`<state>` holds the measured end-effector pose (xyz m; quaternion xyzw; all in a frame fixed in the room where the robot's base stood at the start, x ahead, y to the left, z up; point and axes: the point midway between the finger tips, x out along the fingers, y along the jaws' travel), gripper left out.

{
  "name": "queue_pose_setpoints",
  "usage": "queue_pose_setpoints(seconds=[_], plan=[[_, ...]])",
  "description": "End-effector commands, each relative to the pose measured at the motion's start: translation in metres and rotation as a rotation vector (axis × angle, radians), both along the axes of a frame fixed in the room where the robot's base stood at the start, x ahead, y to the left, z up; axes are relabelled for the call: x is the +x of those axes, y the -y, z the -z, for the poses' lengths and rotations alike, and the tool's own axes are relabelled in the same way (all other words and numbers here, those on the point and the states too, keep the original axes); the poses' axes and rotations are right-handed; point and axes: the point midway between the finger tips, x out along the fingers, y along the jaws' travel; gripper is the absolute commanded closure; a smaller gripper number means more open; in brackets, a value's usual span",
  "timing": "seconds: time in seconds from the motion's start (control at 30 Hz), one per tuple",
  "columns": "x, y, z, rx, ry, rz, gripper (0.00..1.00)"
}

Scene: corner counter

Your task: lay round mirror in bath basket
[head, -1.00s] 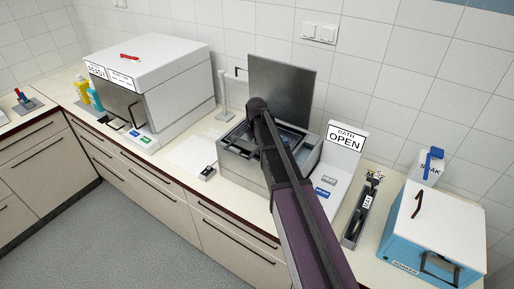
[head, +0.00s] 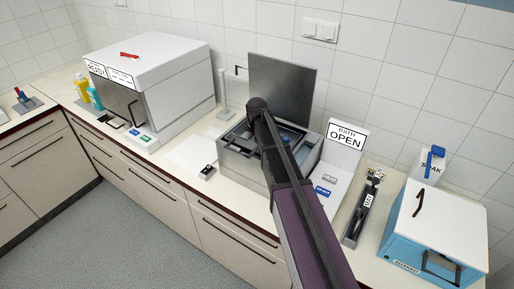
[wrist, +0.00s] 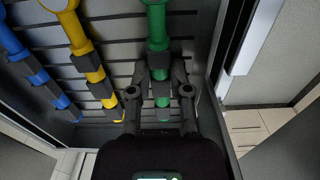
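The bath (head: 240,166) is a grey metal tank on the counter with its lid (head: 282,88) raised; its sign reads BATH OPEN. My arm reaches down over it and hides much of the inside. In the wrist view, a dark slatted basket floor (wrist: 115,72) holds a blue tool (wrist: 35,70), a yellow tool (wrist: 84,52) and a green tool (wrist: 156,25) side by side. My gripper (wrist: 159,72) has its fingers closed in on both sides of the green tool's dark grip. The tools' far ends are out of view, so I cannot tell which is the round mirror.
A white box machine (head: 150,75) stands left of the bath. Right of it are a sloped panel with buttons (head: 322,190), a narrow dark tray (head: 356,215) and a blue box with a white lid (head: 430,235). The bath's wall (wrist: 212,60) is close to my gripper.

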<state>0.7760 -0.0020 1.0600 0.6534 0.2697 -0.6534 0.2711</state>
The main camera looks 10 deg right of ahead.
Motion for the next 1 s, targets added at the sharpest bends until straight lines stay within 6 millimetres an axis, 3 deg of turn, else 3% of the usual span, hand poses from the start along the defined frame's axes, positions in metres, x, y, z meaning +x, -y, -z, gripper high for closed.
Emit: queue_pose_setpoints(seconds=[0.03,0.1,0.63,1.0], plan=[[0.0,0.0,0.0,0.0,0.0,0.0,0.52],[0.0,0.0,0.0,0.0,0.0,0.0,0.38],[-0.001,-0.001,-0.001,0.002,-0.002,0.0,0.38],[-0.001,-0.001,-0.02,0.002,-0.002,0.0,0.38]])
